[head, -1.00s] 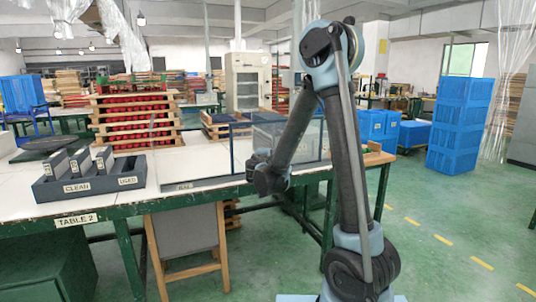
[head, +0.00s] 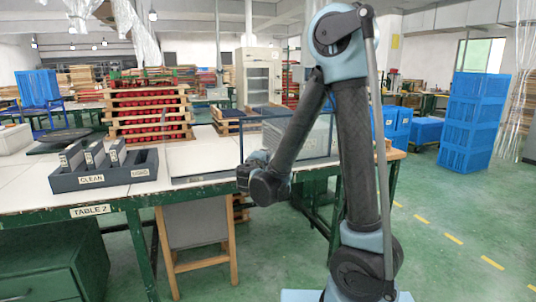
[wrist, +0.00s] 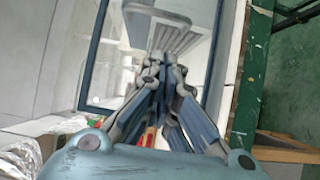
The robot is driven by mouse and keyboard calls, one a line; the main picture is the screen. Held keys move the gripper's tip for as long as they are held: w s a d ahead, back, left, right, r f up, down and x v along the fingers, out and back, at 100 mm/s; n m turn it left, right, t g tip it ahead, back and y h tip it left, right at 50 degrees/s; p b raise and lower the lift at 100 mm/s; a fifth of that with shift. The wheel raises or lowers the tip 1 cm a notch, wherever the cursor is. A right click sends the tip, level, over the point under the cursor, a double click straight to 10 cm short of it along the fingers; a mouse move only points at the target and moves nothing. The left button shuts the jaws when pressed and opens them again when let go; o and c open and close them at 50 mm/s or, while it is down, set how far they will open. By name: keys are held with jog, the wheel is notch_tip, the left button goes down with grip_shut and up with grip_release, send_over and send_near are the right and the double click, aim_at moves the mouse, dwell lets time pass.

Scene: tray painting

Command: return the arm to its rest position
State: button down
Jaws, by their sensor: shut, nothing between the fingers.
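My gripper (head: 258,186) hangs at the end of my folded arm, in front of the table's right part in the head view. In the wrist view my gripper (wrist: 165,68) has its fingers together with nothing between them. Below it in that view lies a shiny, blue-edged frame or tray (wrist: 90,60) with reflections on its surface. I cannot tell the exact gap between the fingers and it. My arm stands upright at the shoulder, then bends down at the elbow.
The table (head: 122,191), labelled TABLE 2, has a dark rack (head: 120,178) marked CLEAN with several upright grey pieces. Blue crates (head: 476,122) stand at the right.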

jog(key=s+d+f+m+g+h, duration=0.1)
jog(key=s+d+f+m+g, duration=0.15)
jog(key=d, duration=0.55)
jog(key=s+d+f+m+g+h, duration=0.1)
jog(key=s+d+m+g, duration=0.25)
jog(key=d, duration=0.55)
jog(key=s+d+f+m+g+h, duration=0.1)
jog(key=s+d+f+m+g, duration=0.15)
jog(key=d, duration=0.55)
jog(key=s+d+f+m+g+y, duration=0.1)
jog(key=s+d+f+m+g, duration=0.15)
jog(key=s, duration=0.45)
jog(key=s+d+f+m+g+y, duration=0.1)
jog(key=s+d+f+m+g, duration=0.15)
jog(key=s, duration=0.35)
jog(key=s+a+f+m+g+y, duration=0.2)
jog(key=s+f+y, duration=0.1)
jog(key=s, duration=0.8)
jog(key=shift+y, duration=0.4)
jog(key=shift+a+m, duration=0.1)
jog(key=shift+m, duration=0.15)
jog(key=shift+w+f, duration=0.25)
jog(key=shift+w, duration=0.2)
